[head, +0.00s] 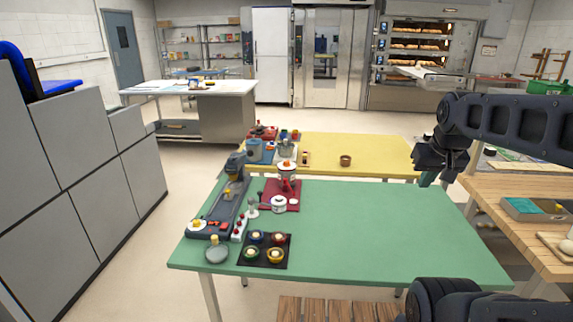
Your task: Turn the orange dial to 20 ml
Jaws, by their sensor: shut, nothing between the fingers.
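A white-bodied device on a red base (286,188) stands on the green table (380,240) and has a small orange part (286,164) on top. A white disc with an orange-yellow centre (196,225) sits at the near end of a grey appliance to its left. Which of these is the orange dial I cannot tell, and no scale marks are readable. My gripper (427,180) hangs over the right end of the green table, shut and empty, well to the right of both.
A black tray (280,262) with several coloured round pieces and a grey round pan (216,253) lie near the table's front left. The green table's middle and right are clear. A yellow table (385,150) stands behind; a wooden table (530,190) is at right.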

